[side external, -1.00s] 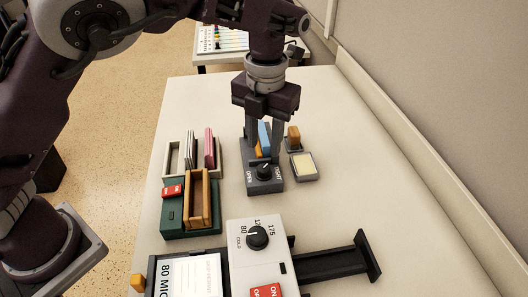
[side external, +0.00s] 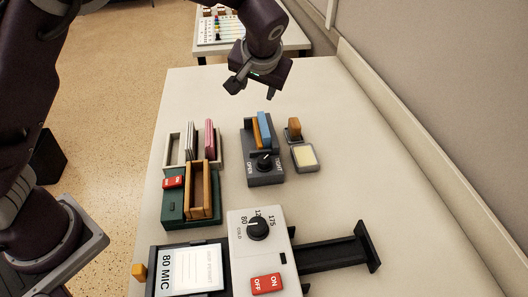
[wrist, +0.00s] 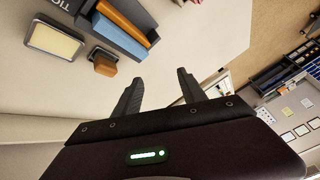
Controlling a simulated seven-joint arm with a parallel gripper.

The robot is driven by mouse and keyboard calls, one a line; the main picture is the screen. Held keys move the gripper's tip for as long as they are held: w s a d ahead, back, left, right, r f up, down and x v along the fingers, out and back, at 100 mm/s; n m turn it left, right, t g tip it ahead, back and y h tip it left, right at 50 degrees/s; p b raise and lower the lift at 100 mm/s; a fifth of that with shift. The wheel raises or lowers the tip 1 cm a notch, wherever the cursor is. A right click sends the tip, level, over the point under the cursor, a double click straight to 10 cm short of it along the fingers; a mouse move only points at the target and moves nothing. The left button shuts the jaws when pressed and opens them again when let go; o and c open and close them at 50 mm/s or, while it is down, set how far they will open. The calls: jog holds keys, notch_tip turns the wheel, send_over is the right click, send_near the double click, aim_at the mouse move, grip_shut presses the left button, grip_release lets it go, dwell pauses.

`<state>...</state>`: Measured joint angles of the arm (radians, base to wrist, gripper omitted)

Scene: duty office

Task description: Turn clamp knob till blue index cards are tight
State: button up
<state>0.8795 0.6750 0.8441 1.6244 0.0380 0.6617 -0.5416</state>
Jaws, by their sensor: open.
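The grey clamp (side external: 266,179) stands on the table with the blue index cards (side external: 264,129) upright in it, beside an orange-brown block (side external: 257,134). The black clamp knob (side external: 265,161) sits at its front, between the OPEN label and a second, partly readable label. The blue cards also show at the top of the wrist view (wrist: 119,38). My gripper (side external: 254,90) is above and behind the clamp, apart from it. In the wrist view its two fingers (wrist: 159,88) are spread with nothing between them. Whether the cards are tight cannot be told.
A cream pad in a grey tray (side external: 305,157) and a small brown-handled piece (side external: 294,128) stand right of the clamp. Left are a rack of cards (side external: 172,150) and a green unit with a wooden box (side external: 188,207). A laminator (side external: 257,257) is in front. The right side of the table is clear.

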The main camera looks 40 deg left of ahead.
jog(key=s+d+f+n+g+h, duration=0.2)
jog(key=s+d+n+g, duration=0.1)
jog(key=s, duration=0.2)
jog(key=n+g+h, duration=0.2)
jog(key=n+h, duration=0.1)
send_over(264, 159)
jog(key=shift+w+a+f, duration=0.15)
jog(key=shift+w+a, duration=0.05)
jog(key=shift+a, duration=0.15)
jog(key=f, duration=0.6)
jog(key=shift+s+d+f, duration=0.1)
jog(key=shift+s+d, duration=0.1)
jog(key=shift+d, duration=0.1)
jog(key=shift+f, duration=0.4)
jog(key=shift+c, duration=0.4)
